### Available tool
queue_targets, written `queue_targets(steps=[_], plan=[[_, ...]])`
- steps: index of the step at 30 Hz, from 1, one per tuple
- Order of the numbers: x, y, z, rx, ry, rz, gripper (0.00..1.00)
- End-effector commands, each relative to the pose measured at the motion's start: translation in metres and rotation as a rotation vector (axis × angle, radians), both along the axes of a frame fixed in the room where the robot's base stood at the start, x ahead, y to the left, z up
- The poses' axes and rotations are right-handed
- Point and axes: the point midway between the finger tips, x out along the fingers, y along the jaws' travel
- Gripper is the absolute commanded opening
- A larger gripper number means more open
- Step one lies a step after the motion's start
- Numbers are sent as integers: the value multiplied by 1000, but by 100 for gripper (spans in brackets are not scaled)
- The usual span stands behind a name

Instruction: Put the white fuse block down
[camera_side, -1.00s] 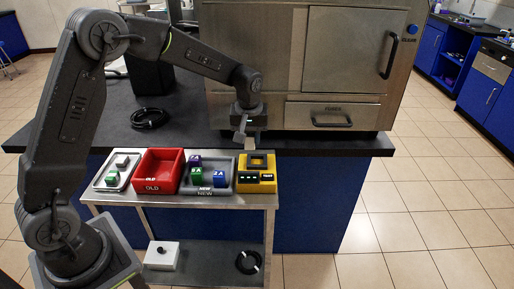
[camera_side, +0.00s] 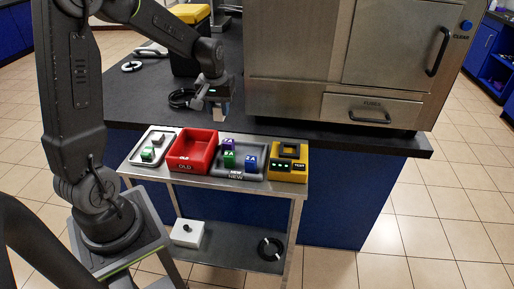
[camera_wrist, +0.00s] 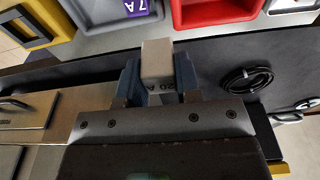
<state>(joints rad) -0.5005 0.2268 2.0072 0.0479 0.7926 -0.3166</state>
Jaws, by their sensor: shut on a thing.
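My gripper (camera_side: 217,104) is shut on the white fuse block (camera_wrist: 157,60), a pale beige-white block with partly hidden dark lettering. In the wrist view the block sits between the two blue-grey fingers of my gripper (camera_wrist: 157,75). In the side view the held block hangs above the dark counter's front edge, behind the trays, touching nothing below that I can see. The red OLD tray (camera_side: 181,165) looks empty. The grey NEW tray (camera_side: 232,176) holds a purple, a green and a blue block. The yellow tester (camera_side: 289,173) has a square frame and lit green display.
A steel cabinet (camera_side: 290,60) stands right of my gripper. A black cable coil (camera_wrist: 246,78) lies on the counter (camera_side: 135,100). The counter's front strip is clear.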

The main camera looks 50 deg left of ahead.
Motion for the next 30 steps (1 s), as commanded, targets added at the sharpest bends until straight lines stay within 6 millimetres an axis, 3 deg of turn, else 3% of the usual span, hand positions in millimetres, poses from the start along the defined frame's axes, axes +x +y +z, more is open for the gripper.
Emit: queue_targets(steps=[15,21,30], plan=[[62,-77,-61,0,1,-4,4],[70,-86,-71,0,0,-1,4],[69,-86,-106,-1,0,-1,4]])
